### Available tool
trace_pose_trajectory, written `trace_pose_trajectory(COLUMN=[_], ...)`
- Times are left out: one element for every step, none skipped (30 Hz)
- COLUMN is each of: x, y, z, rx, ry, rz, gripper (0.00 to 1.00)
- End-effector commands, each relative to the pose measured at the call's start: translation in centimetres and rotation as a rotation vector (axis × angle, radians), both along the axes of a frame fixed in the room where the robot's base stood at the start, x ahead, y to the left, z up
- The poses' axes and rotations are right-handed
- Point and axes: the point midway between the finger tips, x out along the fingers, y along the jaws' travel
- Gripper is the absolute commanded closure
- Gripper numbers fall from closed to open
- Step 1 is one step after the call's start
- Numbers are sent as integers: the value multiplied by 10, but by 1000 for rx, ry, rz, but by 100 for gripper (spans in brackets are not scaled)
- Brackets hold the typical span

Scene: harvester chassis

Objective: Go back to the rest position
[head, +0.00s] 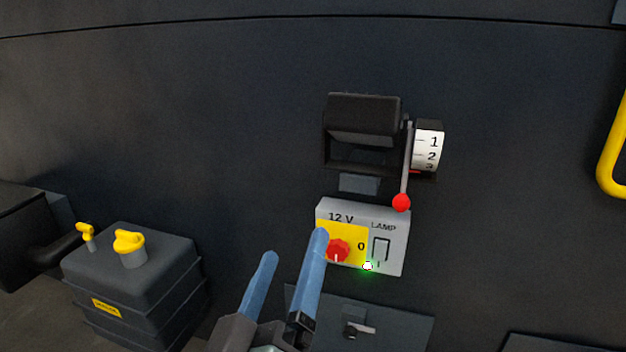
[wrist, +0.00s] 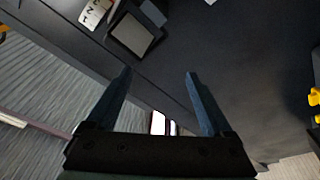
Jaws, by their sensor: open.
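My gripper (head: 295,246) is open and empty, its two blue fingers pointing up in front of the dark chassis wall, just left of and below the switch box. In the wrist view my gripper (wrist: 158,76) also shows its fingers spread with nothing between the tips. The grey switch box (head: 395,258) carries a red knob (head: 337,250) on a yellow plate and a lamp switch (head: 380,249). A green light (head: 367,266) glows at its lower edge. One fingertip overlaps the box's left side in the head view; I cannot tell whether it touches.
Above the box is a black housing (head: 362,115) with a red-tipped lever (head: 401,202) and a numbered dial (head: 429,150). A dark tank (head: 135,275) with yellow caps stands at lower left. A yellow handle (head: 608,170) is at the right edge. The wall at upper left is bare.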

Motion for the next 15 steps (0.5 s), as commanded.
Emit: trace_pose_trajectory(x=[2,3,2,0,-3,-8,-13,-19,-27,-33,-39,-46,-51,-56,-61], y=[-4,-7,-10,-12,-14,-17,-18,-19,-21,-22,-23,-24,-24,-25,-25], z=[43,64,94,117,140,169,189,208,231,247,261,277,286,295,304], rx=[71,115,178,223,267,320,356,388,427,452,474,498,513,526,539], ry=[-75,-117,-179,-226,-273,-332,-376,-417,-466,-501,-531,-566,-587,-607,-626], rz=[32,56,95,128,164,210,246,282,328,360,391,428,453,476,499], gripper=[15,15,15,15,15,15,15,15,15,15,15,15,15,15,15])
